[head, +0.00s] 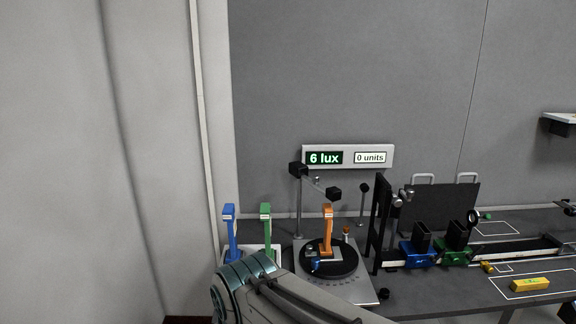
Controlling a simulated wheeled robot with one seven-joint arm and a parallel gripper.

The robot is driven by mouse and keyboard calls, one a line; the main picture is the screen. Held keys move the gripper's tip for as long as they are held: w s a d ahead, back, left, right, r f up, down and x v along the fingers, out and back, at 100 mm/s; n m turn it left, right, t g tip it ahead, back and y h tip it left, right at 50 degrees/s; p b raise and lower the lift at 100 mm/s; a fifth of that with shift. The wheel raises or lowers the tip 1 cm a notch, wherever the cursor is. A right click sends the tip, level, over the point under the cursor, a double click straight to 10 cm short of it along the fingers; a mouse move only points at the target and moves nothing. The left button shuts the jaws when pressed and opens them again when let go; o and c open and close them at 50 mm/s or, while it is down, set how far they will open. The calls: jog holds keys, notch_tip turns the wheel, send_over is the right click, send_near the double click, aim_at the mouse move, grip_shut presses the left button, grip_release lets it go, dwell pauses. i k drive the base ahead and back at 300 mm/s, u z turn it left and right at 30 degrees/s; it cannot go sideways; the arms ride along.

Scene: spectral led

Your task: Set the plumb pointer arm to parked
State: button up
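What looks like the plumb pointer arm (315,184) is a thin bar with black blocks at both ends. It sits on top of an upright grey post (299,213) at the back left of a grey base plate. Its near end reaches out to the right, over a black round turntable (345,262). An orange upright piece (327,232) stands on the turntable, just under that end. My arm crosses the bottom of the view, in front of the plate's left part. My gripper's fingers do not show.
A display panel (398,156) on the wall reads "6 lux" and "0 units". Blue (230,230) and green (265,232) uprights stand in a white tray at the left. A rail with blue (418,252) and green (455,253) carriages lies right. A yellow block (530,284) lies in a marked outline.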

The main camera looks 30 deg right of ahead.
aim_at(298, 169)
jog(key=z, duration=0.65)
jog(key=i, duration=1.05)
jog(key=z, duration=0.8)
